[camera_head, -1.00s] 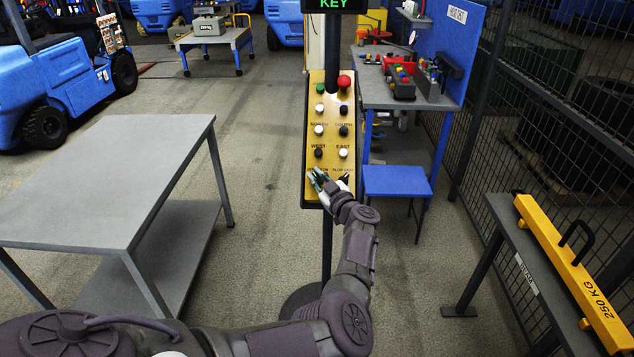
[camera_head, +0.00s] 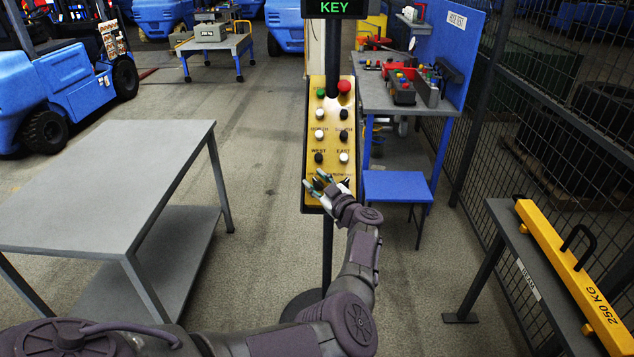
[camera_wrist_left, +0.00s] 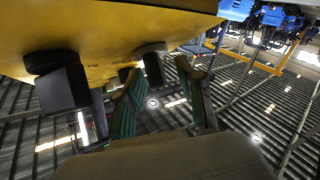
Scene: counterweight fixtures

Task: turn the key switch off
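The yellow control panel (camera_head: 329,130) stands on a post at the centre, with a display (camera_head: 336,7) above it reading KEY in green. My left gripper (camera_head: 318,182) is at the panel's lower end and covers much of the bottom row of controls. In the left wrist view its two green-padded fingers (camera_wrist_left: 160,92) are apart, with a clear gap between them. A black knob (camera_wrist_left: 152,66) juts from the yellow face near the fingertips, and a larger black knob (camera_wrist_left: 62,88) is at the left. I cannot tell which control is the key switch or how it is turned. My right gripper is out of view.
A grey table (camera_head: 110,180) stands left of the panel. A blue stool (camera_head: 397,186) and a workbench (camera_head: 405,100) are behind it at right. A yellow 250 KG beam (camera_head: 570,262) lies on a dark stand by the mesh fence. The floor around the post is clear.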

